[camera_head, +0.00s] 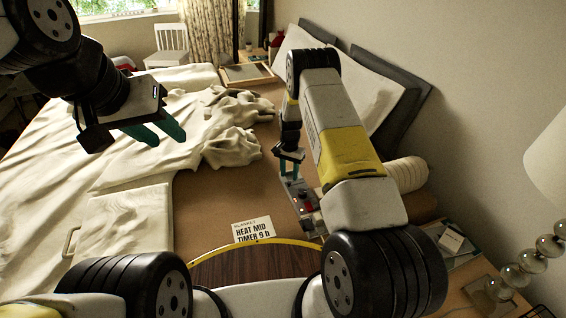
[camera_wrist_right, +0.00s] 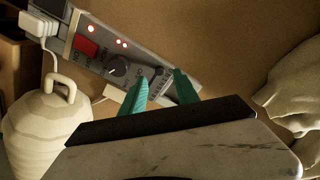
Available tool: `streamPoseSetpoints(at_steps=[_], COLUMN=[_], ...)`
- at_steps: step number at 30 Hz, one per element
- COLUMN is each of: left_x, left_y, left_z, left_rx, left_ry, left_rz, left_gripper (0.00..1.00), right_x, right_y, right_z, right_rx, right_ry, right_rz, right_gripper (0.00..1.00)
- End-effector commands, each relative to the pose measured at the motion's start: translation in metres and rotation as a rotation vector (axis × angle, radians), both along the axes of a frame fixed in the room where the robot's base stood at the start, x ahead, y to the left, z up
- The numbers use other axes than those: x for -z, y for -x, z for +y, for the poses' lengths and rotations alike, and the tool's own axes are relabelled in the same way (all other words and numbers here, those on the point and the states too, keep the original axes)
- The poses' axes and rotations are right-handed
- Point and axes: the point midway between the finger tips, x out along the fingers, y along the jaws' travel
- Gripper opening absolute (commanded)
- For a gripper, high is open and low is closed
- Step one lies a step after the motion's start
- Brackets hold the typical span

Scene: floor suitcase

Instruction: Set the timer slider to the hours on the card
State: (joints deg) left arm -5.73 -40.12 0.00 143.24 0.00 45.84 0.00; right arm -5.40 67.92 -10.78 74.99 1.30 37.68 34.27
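The card (camera_head: 254,231) lies on the brown bed surface and reads "BLANKET HEAT MID TIMER 9 h". The grey control panel (camera_head: 303,208) lies to its right, partly hidden by my right arm. The right wrist view shows the panel's red switch (camera_wrist_right: 87,47), round knob (camera_wrist_right: 118,66), and small dark timer slider (camera_wrist_right: 158,71) beside scale marks too small to read. My right gripper (camera_wrist_right: 160,76) is open, its teal fingertips on either side of the slider; contact cannot be told. My left gripper (camera_head: 161,132) is open and empty above the bed, far from the panel.
A white plug (camera_wrist_right: 38,27) and cord sit at the panel's end. A cream ribbed bottle-like object (camera_wrist_right: 45,130) stands beside it. Rumpled cream bedding (camera_head: 215,125) covers the left and far bed. Pillows (camera_head: 300,50) lie along the wall.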

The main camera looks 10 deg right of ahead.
Motion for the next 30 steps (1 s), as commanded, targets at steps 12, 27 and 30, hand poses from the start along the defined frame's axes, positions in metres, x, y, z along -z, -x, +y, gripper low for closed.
streamPoseSetpoints(at_steps=[12, 27, 30], left_x=[0.000, 0.000, 0.000], left_y=[0.000, 0.000, 0.000], left_z=[0.000, 0.000, 0.000], left_rx=[0.000, 0.000, 0.000], left_ry=[0.000, 0.000, 0.000], left_rz=[0.000, 0.000, 0.000], left_gripper=[0.36, 0.36, 0.36], right_x=[0.036, 0.036, 0.036], right_y=[0.000, 0.000, 0.000], right_z=[0.000, 0.000, 0.000], right_rx=[-0.001, -0.001, -0.001], right_ry=[0.000, -0.001, -0.001], right_rz=[-0.001, -0.001, -0.001], right_gripper=[0.37, 0.00, 0.00])
